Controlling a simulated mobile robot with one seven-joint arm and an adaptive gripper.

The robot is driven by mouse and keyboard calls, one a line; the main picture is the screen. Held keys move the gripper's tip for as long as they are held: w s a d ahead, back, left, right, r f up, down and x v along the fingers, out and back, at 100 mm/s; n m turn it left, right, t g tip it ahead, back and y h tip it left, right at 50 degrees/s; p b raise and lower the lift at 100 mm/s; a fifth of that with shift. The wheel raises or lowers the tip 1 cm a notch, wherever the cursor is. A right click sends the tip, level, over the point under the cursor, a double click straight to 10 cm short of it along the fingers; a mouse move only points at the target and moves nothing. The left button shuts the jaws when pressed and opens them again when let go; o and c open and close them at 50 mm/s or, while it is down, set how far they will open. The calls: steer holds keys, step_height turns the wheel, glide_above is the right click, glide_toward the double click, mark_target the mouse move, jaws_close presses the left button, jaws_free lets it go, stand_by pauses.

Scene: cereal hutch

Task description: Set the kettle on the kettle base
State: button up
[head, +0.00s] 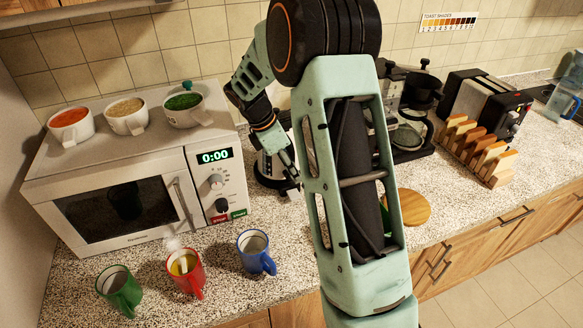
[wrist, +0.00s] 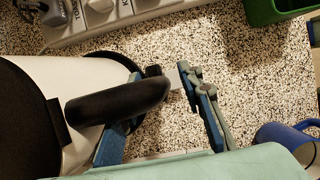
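The kettle (wrist: 45,115) has a white body, a black lid and a black handle (wrist: 115,105); it fills the left of the wrist view. A black rim (wrist: 128,66), apparently the kettle base, shows beside its foot; I cannot tell whether the kettle is seated on it.
A microwave (head: 125,190) with several bowls on top stands left. Green (head: 120,290), red (head: 185,272) and blue (head: 255,252) mugs stand in front. A coffee machine (head: 410,110), toaster (head: 485,100) and toast rack (head: 478,150) are right. A switched power strip (wrist: 100,12) lies behind the kettle.

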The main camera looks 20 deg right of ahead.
steer(key=v, duration=1.2)
steer(key=shift+b, duration=0.3)
steer(key=shift+r, duration=0.2)
